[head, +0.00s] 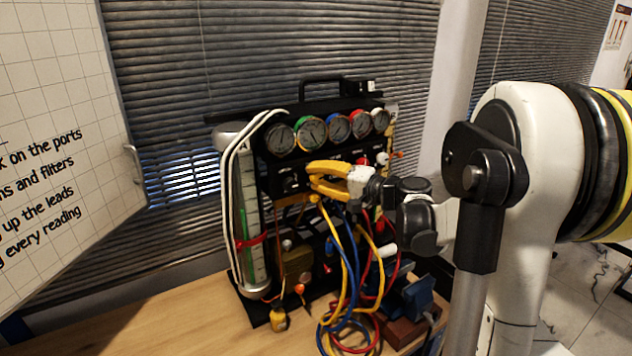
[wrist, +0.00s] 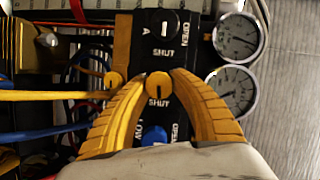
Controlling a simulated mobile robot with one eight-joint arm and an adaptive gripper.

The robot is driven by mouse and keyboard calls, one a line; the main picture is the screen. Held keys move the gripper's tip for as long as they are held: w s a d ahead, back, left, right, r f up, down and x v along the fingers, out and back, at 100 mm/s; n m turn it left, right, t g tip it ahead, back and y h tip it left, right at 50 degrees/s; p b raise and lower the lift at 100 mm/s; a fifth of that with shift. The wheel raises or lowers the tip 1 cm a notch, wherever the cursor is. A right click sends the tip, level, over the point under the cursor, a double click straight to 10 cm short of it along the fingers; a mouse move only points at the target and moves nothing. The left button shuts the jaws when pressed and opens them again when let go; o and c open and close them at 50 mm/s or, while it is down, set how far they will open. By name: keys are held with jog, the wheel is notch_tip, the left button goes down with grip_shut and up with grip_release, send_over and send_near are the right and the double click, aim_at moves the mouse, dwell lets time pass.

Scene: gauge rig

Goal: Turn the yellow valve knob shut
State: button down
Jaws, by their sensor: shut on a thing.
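The yellow valve knob (wrist: 158,86) shows in the wrist view on the black front panel of the gauge rig (head: 268,180). The word SHUT is printed beside it; any pointer on the knob is too small to read. My gripper (wrist: 154,79) has its two yellow fingers on either side of the knob and is shut on it. In the head view my gripper (head: 312,175) reaches the panel from the right, below the gauges, and its fingers hide the knob.
A black knob (wrist: 161,24) and a blue knob (wrist: 154,135) sit on either side of the yellow one. A yellow hose fitting (wrist: 113,80) is close to one finger. Several gauges (head: 312,131) line the top. Coloured hoses (head: 348,275) hang below over the wooden table (head: 190,318).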

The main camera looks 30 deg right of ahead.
jog(key=shift+m, duration=0.5)
jog(key=shift+b, duration=0.3)
jog(key=c, duration=1.1)
grip_release()
jog(key=shift+o, duration=0.2)
jog(key=shift+s, duration=0.1)
jog(key=f+v, duration=0.1)
jog(key=v, duration=1)
jog(key=shift+s+d+r, duration=0.25)
jog(key=shift+s+r, duration=0.05)
jog(key=shift+s, duration=0.1)
